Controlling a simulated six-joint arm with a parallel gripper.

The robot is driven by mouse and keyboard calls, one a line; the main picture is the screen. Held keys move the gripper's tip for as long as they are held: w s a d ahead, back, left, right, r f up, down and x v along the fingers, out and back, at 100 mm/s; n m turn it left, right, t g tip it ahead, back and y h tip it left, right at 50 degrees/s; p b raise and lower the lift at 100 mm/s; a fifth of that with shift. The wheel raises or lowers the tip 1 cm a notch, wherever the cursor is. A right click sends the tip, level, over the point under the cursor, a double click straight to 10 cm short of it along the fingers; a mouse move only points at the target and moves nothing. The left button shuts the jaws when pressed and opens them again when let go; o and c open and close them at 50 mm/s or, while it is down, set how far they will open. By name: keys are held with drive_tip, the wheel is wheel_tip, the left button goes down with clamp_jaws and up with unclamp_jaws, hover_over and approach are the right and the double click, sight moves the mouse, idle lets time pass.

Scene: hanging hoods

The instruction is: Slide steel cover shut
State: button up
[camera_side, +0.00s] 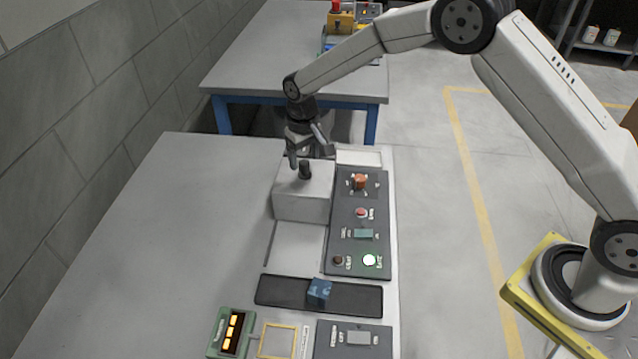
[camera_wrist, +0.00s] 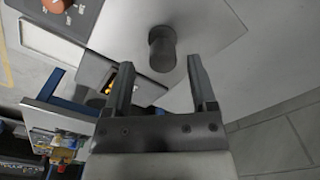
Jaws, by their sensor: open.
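The steel cover (camera_side: 302,202) is a pale grey box with a dark upright knob (camera_side: 305,170) on top, standing on the table left of the control panel's far end. My gripper (camera_side: 308,154) is just above and behind the knob, pointing down, open and empty. In the wrist view, the knob (camera_wrist: 162,48) shows just beyond the gap between my open fingertips (camera_wrist: 157,66), with the cover's pale top (camera_wrist: 205,25) around it. I cannot tell whether a finger touches the knob. What lies under the cover is hidden.
Nearer stand a black tray (camera_side: 278,292) with a blue cube (camera_side: 319,290) and a green display box (camera_side: 231,333). The table's left is clear.

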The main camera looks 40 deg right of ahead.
wheel_tip(320, 180, up, 7)
drive_tip(key=shift+f, duration=0.15)
drive_tip(key=shift+d, duration=0.1)
idle(0.5)
drive_tip(key=shift+s+d, duration=0.15)
drive_tip(key=shift+s, duration=0.1)
drive_tip(key=s+d+t, duration=0.1)
drive_tip(key=s+d, duration=0.3)
drive_tip(key=s, duration=0.9)
drive_tip(key=s+d+t, duration=0.1)
drive_tip(key=s+d, duration=0.4)
drive_tip(key=s, duration=0.7)
drive_tip(key=shift+s+r+t, duration=0.3)
drive_tip(key=shift+s+r, duration=0.1)
drive_tip(key=shift+r, duration=0.05)
